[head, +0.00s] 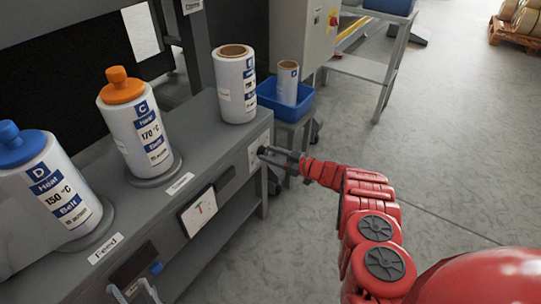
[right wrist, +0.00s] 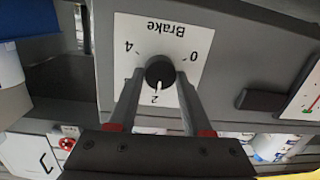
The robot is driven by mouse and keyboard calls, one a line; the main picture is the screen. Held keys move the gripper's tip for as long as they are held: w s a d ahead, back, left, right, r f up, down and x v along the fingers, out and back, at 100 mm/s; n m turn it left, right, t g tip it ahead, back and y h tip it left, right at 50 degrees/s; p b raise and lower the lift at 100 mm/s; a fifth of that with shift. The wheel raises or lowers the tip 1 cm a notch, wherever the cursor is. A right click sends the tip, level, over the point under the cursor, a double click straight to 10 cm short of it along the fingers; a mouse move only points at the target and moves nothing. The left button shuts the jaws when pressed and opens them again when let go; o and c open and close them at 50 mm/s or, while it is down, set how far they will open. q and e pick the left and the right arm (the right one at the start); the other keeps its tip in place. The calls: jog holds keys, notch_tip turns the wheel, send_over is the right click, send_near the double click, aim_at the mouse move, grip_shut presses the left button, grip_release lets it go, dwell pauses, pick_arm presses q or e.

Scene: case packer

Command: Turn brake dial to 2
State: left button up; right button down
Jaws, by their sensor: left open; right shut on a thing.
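The brake dial (right wrist: 160,73) is a round black knob on a white plate (right wrist: 190,38) marked Brake, upside down in the right wrist view, with 0, 2 and 4 around the knob. Its white pointer line points at the 2. My right gripper (right wrist: 158,80) is shut on the knob, one finger on each side. In the head view my right gripper (head: 264,154) reaches the plate (head: 257,150) on the front of the grey bench, and hides most of the knob. My left gripper (head: 135,293) is open at the bottom edge, its fingertips just showing.
On the grey bench stand a roll with a blue knob (head: 45,185), one with an orange knob (head: 140,130) and a bare roll (head: 235,85). A blue bin (head: 268,94) holds a smaller roll (head: 288,82). A screen (head: 198,211) and Feed label (head: 105,248) are nearby.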

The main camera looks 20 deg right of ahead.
jog(key=shift+a, duration=0.1)
jog(key=shift+c, duration=1.6)
grip_release()
jog(key=shift+s+d, duration=0.25)
jog(key=shift+d, duration=0.05)
jog(key=p+v, duration=0.6)
jog(key=v, duration=1)
jog(key=shift+s+d, duration=0.15)
jog(key=shift+s, duration=0.2)
